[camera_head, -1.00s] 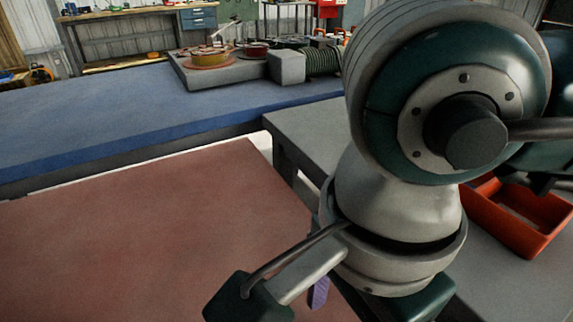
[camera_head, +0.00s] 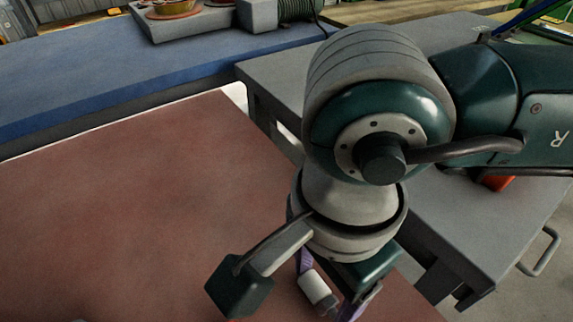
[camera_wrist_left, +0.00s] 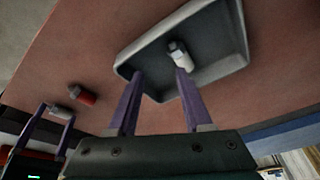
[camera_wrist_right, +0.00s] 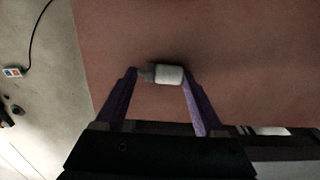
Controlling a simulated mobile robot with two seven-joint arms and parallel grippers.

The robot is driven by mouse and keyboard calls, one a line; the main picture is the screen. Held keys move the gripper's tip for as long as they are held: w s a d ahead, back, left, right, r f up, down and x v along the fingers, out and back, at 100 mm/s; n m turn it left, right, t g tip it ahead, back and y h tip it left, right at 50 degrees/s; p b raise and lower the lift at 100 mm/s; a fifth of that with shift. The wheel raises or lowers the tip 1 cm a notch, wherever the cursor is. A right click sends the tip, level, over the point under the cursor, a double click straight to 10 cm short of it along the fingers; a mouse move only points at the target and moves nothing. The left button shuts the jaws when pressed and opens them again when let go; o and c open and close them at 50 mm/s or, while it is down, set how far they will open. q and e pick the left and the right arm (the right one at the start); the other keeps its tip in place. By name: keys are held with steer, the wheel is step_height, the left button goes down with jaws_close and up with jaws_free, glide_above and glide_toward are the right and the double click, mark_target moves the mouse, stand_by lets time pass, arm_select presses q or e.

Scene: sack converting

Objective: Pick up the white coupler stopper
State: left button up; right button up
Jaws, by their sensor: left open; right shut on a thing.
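A white coupler stopper with a grey end (camera_wrist_right: 168,74) lies crosswise between the purple fingers of my right gripper (camera_wrist_right: 160,76), which is shut on it at both ends. In the head view the stopper (camera_head: 318,290) shows below my right wrist, close over the red-brown tabletop. The left wrist view shows it (camera_wrist_left: 62,112) in my right gripper at the left. My left gripper (camera_wrist_left: 160,74) is open and empty near a grey tray (camera_wrist_left: 215,68). My left gripper is not in the head view.
A red-and-grey piece (camera_wrist_left: 82,96) lies on the red-brown table (camera_head: 120,200) beside my right gripper. A blue table (camera_head: 130,92) and a grey side table (camera_head: 460,215) border it.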

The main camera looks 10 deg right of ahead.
steer(key=c, duration=0.6)
